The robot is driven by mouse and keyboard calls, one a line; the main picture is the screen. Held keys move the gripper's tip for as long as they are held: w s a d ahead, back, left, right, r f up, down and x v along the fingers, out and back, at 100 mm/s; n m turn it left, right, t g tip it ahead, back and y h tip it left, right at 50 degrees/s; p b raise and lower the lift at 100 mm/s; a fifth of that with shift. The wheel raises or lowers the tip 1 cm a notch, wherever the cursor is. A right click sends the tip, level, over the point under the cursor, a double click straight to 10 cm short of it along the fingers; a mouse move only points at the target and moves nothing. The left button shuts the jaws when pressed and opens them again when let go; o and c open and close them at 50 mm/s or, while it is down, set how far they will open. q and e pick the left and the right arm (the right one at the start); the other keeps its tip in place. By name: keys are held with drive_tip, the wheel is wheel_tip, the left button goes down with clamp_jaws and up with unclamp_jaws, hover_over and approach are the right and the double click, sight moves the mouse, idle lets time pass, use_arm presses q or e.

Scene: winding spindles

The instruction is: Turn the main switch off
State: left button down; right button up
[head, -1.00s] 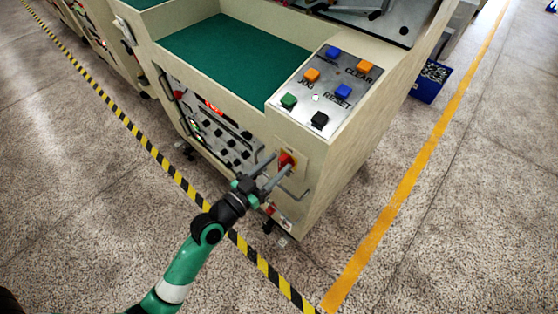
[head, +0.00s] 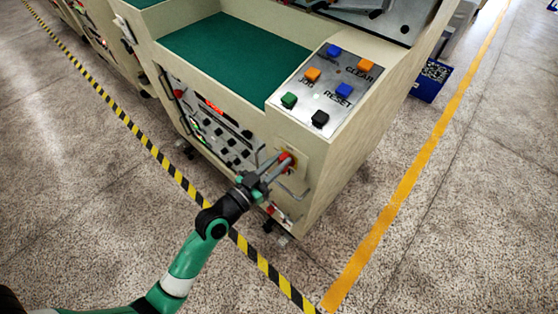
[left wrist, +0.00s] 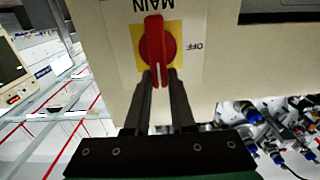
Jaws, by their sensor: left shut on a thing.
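The main switch is a red rotary knob on a yellow plate, low on the front of the cream machine; it shows in the head view (head: 286,158) and in the left wrist view (left wrist: 153,42). In the wrist view its handle stands vertical, the MAIN label is upside down, and an OFF mark (left wrist: 194,46) is to the right of the plate. My left gripper (head: 277,166) is shut on the knob's handle, with the fingertips (left wrist: 159,72) on either side of its near end. My right gripper is in neither view.
A bent metal handle (head: 295,190) sticks out just below the switch. A button panel (head: 322,90) is on top of the machine, and a control panel (head: 215,130) is to the left. A blue crate (head: 430,80) stands behind. Open floor lies to the right.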

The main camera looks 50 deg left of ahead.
use_arm(q)
drive_tip(key=n, duration=0.2)
drive_tip(key=a+n, duration=0.1)
drive_tip(key=n, duration=0.2)
drive_tip(key=shift+s+a+f, duration=0.1)
drive_tip(key=shift+a+f, duration=0.05)
drive_tip(key=shift+a, duration=0.05)
drive_tip(key=n, duration=0.3)
drive_tip(key=a+f+n, duration=0.1)
drive_tip(key=n, duration=0.5)
drive_tip(key=shift+a+f+p, duration=0.2)
drive_tip(key=shift+f+p, duration=0.1)
drive_tip(key=shift+f, duration=0.1)
drive_tip(key=shift+a+f+n, duration=0.1)
drive_tip(key=shift+f+n, duration=0.15)
drive_tip(key=shift+n, duration=0.75)
drive_tip(key=shift+f+n, duration=0.2)
drive_tip(key=shift+n, duration=0.8)
drive_tip(key=c, duration=0.8)
unclamp_jaws()
drive_tip(key=shift+o, duration=0.2)
